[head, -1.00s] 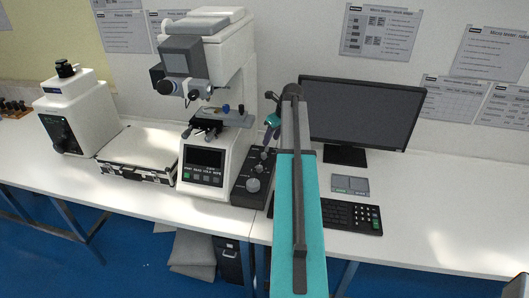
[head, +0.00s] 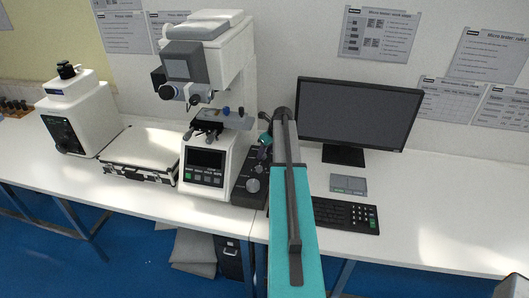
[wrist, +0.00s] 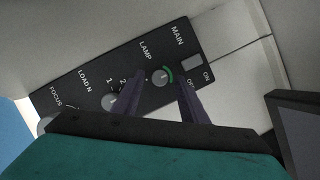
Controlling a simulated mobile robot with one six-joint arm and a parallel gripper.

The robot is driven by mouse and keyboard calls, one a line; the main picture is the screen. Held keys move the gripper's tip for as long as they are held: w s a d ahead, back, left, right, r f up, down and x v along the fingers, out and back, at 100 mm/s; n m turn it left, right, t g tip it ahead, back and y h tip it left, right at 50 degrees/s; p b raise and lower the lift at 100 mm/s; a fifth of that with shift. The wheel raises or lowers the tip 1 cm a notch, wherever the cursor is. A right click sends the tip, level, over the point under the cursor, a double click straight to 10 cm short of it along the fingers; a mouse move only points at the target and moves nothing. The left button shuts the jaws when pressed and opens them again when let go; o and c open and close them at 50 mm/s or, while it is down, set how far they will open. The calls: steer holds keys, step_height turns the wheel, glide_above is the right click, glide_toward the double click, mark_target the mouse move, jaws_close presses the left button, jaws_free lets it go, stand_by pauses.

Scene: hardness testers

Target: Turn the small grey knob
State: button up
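A small grey knob (wrist: 159,77) with a green arc beside it sits by the LAMP label on a black control box (wrist: 75,85). My gripper (wrist: 162,84) is open, its two dark fingers on either side of this knob in the wrist view; I cannot tell whether they touch it. Another grey knob (wrist: 109,100) is by LOAD N, partly covered near the left finger. In the head view the control box (head: 241,190) stands right of the tester; its large front knob (head: 253,185) shows, while my arm and gripper cover the back end.
The white hardness tester (head: 215,75) stands left of the control box. A monitor (head: 358,112), a keyboard (head: 345,214) and a small grey pad (head: 348,184) are to the right. A switch (wrist: 192,64) lies beside MAIN.

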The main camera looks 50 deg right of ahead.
steer(key=shift+w+f, duration=0.1)
steer(key=shift+f, duration=0.3)
steer(key=c, duration=0.8)
steer(key=shift+a, duration=0.3)
jaws_close()
steer(key=shift+d, duration=0.25)
